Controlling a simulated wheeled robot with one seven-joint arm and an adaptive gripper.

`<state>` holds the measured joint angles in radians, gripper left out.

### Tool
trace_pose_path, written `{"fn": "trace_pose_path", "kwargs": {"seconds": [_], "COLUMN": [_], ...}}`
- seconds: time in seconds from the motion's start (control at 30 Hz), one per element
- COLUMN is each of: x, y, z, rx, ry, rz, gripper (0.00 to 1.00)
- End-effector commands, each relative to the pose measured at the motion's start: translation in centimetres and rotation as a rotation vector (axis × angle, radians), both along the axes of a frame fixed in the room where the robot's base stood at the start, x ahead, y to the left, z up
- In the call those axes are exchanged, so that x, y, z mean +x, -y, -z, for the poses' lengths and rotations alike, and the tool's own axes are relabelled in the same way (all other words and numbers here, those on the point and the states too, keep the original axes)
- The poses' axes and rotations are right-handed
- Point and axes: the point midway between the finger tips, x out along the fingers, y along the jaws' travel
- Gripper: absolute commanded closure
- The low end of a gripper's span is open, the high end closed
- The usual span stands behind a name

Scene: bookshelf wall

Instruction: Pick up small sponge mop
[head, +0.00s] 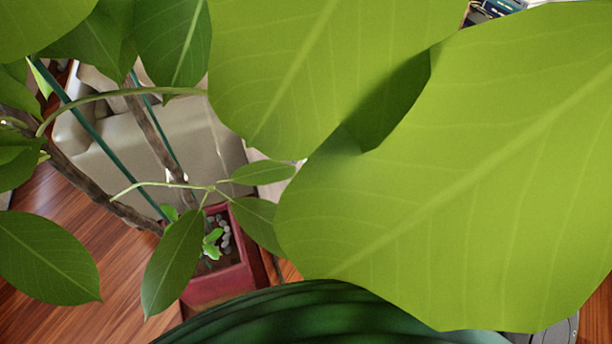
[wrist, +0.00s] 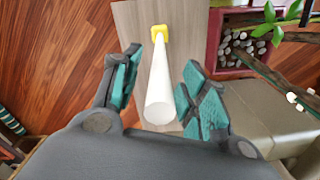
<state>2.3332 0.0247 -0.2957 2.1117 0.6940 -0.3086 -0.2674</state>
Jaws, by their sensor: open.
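The small sponge mop (wrist: 159,85) shows in the wrist view as a white round handle with a yellow end (wrist: 160,33) at the far side. It is over a grey-brown wooden surface (wrist: 130,20); whether it lies or stands there I cannot tell. My gripper (wrist: 162,62) is open, its teal-padded fingers on either side of the handle, with gaps visible between the pads and the handle. In the head view large leaves cover most of the picture, and I cannot make out the mop or my gripper there.
A red square planter (head: 231,284) with pebbles holds a leafy plant; it also shows in the wrist view (wrist: 213,42). A beige seat (head: 110,185) stands behind it. Big leaves (head: 450,190) hang close to the head camera. Wooden floor (head: 60,215) is open at left.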

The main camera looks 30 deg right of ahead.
Motion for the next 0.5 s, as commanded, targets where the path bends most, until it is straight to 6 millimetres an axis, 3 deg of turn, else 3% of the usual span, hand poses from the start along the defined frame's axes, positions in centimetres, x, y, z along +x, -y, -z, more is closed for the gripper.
{"fn": "trace_pose_path", "kwargs": {"seconds": [0.23, 0.5], "x": [-0.1, -0.1], "y": [0.0, 0.0], "z": [2.0, 2.4], "rx": [0.001, 0.0], "ry": [-0.001, 0.0], "rz": [0.001, 0.002], "gripper": [0.57, 0.57]}}
